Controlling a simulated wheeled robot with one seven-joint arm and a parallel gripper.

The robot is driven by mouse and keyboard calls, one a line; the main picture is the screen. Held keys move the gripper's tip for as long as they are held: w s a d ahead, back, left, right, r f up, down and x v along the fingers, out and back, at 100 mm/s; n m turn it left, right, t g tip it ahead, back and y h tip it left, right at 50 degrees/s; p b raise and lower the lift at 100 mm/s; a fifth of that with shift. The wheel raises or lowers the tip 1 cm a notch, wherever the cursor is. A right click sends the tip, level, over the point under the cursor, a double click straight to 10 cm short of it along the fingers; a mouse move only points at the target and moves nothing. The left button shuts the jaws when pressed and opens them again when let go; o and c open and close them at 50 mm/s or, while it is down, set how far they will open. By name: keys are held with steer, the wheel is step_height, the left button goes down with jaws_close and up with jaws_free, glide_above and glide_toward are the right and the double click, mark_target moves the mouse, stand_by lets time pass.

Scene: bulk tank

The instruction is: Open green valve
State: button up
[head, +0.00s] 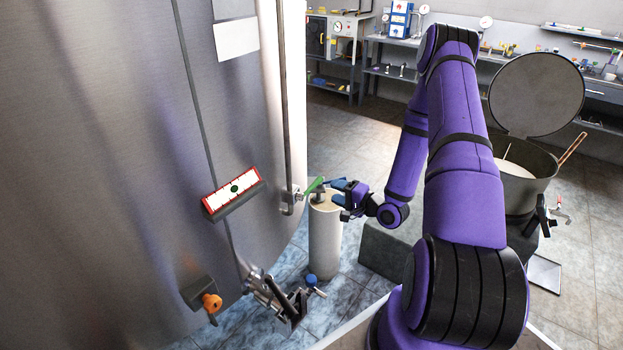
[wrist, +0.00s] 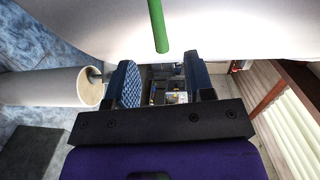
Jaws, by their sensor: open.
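The green valve's lever (head: 315,186) sticks out from the pipe fitting at the right side of the large steel tank (head: 110,130). In the wrist view the green lever (wrist: 158,25) reaches down from the top edge, ahead of the space between my fingers. My gripper (head: 338,190) is just right of the lever in the head view. It is open, with its blue fingers apart and nothing seen held between them (wrist: 163,70). The lever's tip looks close to the fingers, but I cannot tell whether they touch.
A pale cylinder (head: 325,245) stands below the lever, close to my gripper. An orange-handled valve (head: 211,303) and a blue-knobbed valve (head: 311,281) sit lower. An open pot (head: 526,190) stands at the right, and shelves line the back. Tiled floor (head: 345,135) lies clear behind.

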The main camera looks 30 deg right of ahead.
mark_target(314, 185)
steer(key=r+x, duration=0.1)
steer(key=x, duration=0.9)
steer(key=shift+w+f, duration=0.3)
steer(key=shift+f, duration=0.2)
jaws_close()
